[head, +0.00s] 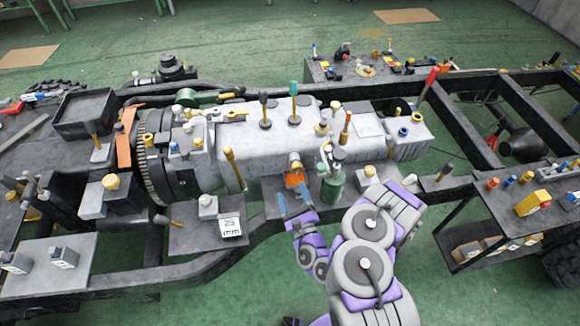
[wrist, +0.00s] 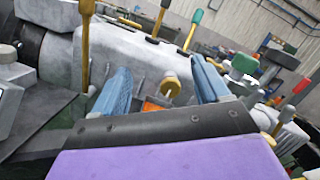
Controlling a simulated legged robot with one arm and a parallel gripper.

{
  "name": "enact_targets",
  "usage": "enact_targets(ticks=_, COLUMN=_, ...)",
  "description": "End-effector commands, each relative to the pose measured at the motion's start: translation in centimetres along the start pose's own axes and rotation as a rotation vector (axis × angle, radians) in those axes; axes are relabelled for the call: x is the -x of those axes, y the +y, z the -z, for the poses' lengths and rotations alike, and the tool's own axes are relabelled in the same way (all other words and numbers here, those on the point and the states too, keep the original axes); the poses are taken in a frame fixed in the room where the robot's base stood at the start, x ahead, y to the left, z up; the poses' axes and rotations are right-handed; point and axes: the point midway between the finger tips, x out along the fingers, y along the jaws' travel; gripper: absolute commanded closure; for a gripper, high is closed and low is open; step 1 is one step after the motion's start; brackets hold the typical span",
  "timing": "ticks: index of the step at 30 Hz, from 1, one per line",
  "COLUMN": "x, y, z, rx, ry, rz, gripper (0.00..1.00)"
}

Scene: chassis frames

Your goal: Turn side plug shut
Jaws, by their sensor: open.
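A knob with a gold rim, which looks like the side plug (wrist: 171,86), sticks out from the side of the grey gearbox housing (wrist: 135,58) in the wrist view. In the head view the plug (head: 295,160) sits on the housing's near side, above an orange piece (head: 296,179). My gripper (head: 294,196) is open, its two blue fingers pointing at the housing just below the plug. In the wrist view the plug shows between the fingers of my gripper (wrist: 160,66), apart from both. I cannot tell how far the plug is turned.
A green bottle-like part (head: 333,185) stands close to the right of my gripper. A yellow-handled lever (head: 233,168) rises at the left. Black chassis rails (head: 190,283) run along the near side. The green floor in front is clear.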

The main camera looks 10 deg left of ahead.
Motion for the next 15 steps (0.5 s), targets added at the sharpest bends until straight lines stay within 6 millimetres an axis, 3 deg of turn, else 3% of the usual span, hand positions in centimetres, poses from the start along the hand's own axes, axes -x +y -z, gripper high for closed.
enact_targets(ticks=1, x=1.3, y=0.2, z=2.3, rx=0.034, ry=0.063, rz=0.005, gripper=0.25)
enact_targets(ticks=3, x=2.7, y=0.2, z=4.6, rx=0.081, ry=0.128, rz=0.013, gripper=0.25)
enact_targets(ticks=6, x=4.2, y=0.1, z=6.9, rx=0.130, ry=0.193, rz=0.019, gripper=0.25)
enact_targets(ticks=10, x=4.8, y=0.0, z=8.0, rx=0.158, ry=0.225, rz=0.022, gripper=0.25)
enact_targets(ticks=15, x=3.6, y=0.1, z=8.3, rx=0.160, ry=0.223, rz=0.020, gripper=0.25)
